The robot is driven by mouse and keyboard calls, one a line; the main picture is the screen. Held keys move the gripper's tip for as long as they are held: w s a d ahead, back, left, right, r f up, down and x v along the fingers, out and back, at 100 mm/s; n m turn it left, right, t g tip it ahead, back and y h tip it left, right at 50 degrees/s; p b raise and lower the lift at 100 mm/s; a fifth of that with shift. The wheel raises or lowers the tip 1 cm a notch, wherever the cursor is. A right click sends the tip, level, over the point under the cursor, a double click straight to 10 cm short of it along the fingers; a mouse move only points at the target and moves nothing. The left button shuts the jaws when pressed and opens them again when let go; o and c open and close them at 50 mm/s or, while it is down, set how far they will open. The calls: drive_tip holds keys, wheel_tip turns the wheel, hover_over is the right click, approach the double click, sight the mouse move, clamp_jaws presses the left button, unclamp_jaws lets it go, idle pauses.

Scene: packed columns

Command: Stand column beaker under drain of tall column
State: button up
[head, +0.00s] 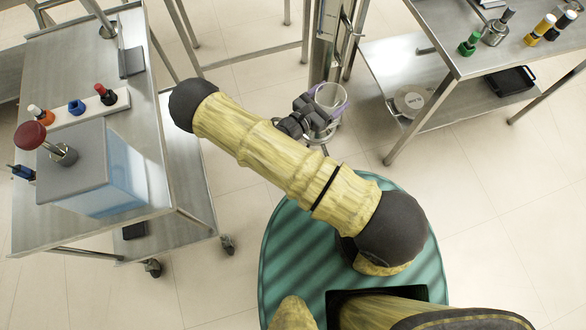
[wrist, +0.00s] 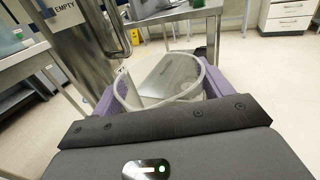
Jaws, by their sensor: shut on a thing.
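My gripper (head: 329,103) has purple fingers and is shut on a clear glass beaker (head: 331,95), which it holds at the front of a tall steel column (head: 326,50). In the wrist view the beaker (wrist: 163,101) sits between the two purple fingers, its open rim facing up. The column (wrist: 82,45) stands just left of the beaker there, with an "EMPTY" label (wrist: 62,14) on it. The beaker overlaps the column's lower part in the head view; I cannot tell whether it touches anything below. The drain is not clearly visible.
A steel cart (head: 185,185) at left carries a blue-sided box (head: 122,175) and a white rack of coloured-cap bottles (head: 75,118). A steel table (head: 480,62) at right holds several bottles, with a shelf (head: 385,60) below. Open floor lies between them.

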drive_tip(key=a+f+b, duration=0.5)
drive_tip(key=f+b, duration=0.4)
drive_tip(key=f, duration=0.3)
drive_tip(key=s+a+f+b, duration=0.1)
drive_tip(key=a+f+b, duration=0.4)
drive_tip(key=f+b, duration=0.55)
drive_tip(key=a+f+b, duration=0.4)
drive_tip(key=f+b, duration=0.4)
drive_tip(key=f, duration=0.5)
drive_tip(key=s+a+f+b, duration=0.3)
drive_tip(key=a+f+b, duration=0.1)
drive_tip(key=f+b, duration=0.6)
drive_tip(key=s+a+f+m+g+h+b, duration=0.1)
drive_tip(key=s+a+f+b, duration=0.2)
drive_tip(key=f+b, duration=0.7)
drive_tip(key=s+a+f+g+b, duration=0.1)
drive_tip(key=s+a+f+b, duration=0.2)
drive_tip(key=f+b, duration=0.7)
drive_tip(key=shift+s+a+f+m+h, duration=0.35)
drive_tip(key=shift+a+f, duration=0.95)
drive_tip(key=shift+f, duration=0.95)
drive_tip(key=shift+w, duration=0.1)
drive_tip(key=b+x, duration=0.6)
drive_tip(key=x, duration=1)
drive_tip(key=shift+d+f+b, duration=0.15)
drive_tip(key=shift+d+b, duration=0.2)
drive_tip(key=shift+w, duration=0.15)
